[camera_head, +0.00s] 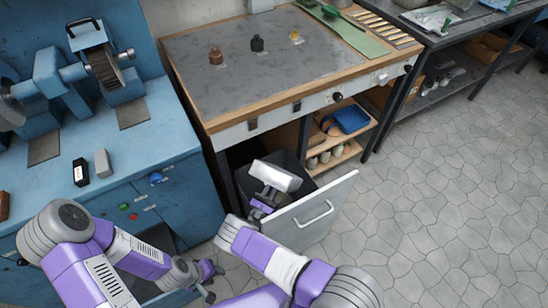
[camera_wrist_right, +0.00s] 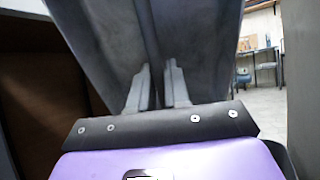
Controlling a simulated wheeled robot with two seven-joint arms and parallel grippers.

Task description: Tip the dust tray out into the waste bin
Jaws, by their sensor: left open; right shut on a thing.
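The dust tray (camera_head: 275,176) is a light grey piece held tilted over the mouth of the waste bin (camera_head: 243,187). In the right wrist view the tray (camera_wrist_right: 105,45) fills the top middle as a dark grey surface. My right gripper (camera_wrist_right: 158,90) is shut on a raised rib or handle of it; in the head view this gripper (camera_head: 265,203) is small and partly hidden. The bin is dark and stands behind a pulled-out white front (camera_head: 312,212). The tray's inside and any dust are not visible. My left gripper (camera_head: 210,283) is open and empty at the lower left.
The grey-topped workbench (camera_head: 250,80) stands behind the bin, with small bottles on it. A blue bench (camera_head: 120,165) with a grinder (camera_head: 100,68) is at the left. Shelves with a blue tray (camera_head: 352,119) are right of the bin. The tiled floor at the right is clear.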

